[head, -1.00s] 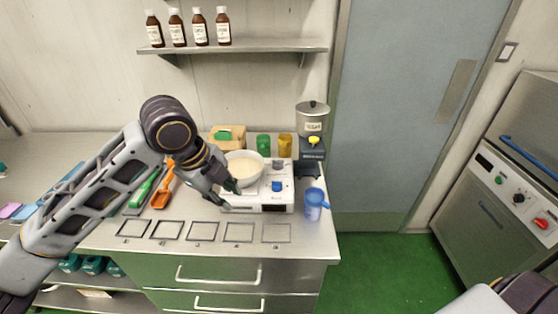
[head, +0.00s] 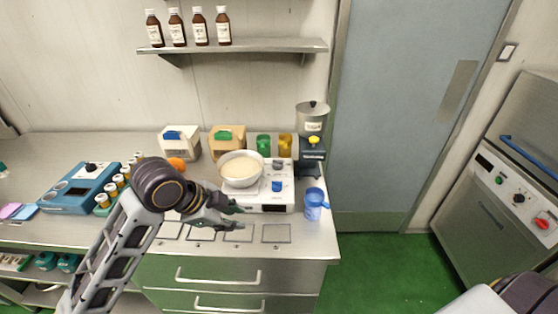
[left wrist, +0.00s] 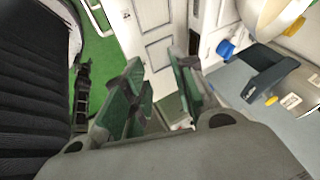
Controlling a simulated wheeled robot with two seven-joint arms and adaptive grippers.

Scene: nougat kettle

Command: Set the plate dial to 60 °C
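The white hot plate (head: 262,207) stands on the counter near its right end, with a bowl of pale cream (head: 241,170) on it. Its blue dial (head: 277,186) is on the right part of the top; the setting is too small to read. A blue knob (left wrist: 225,48) also shows in the left wrist view. My left gripper (head: 240,218) hovers in front of the plate, left of and nearer than the dial, not touching it. In the left wrist view its green fingers (left wrist: 157,64) are apart with nothing between them. My right gripper is out of view.
A blue jug (head: 314,204) stands right of the plate, near the counter edge. Green (head: 263,145) and amber (head: 285,146) cups stand behind the plate. Outlined squares (head: 276,233) mark the front counter.

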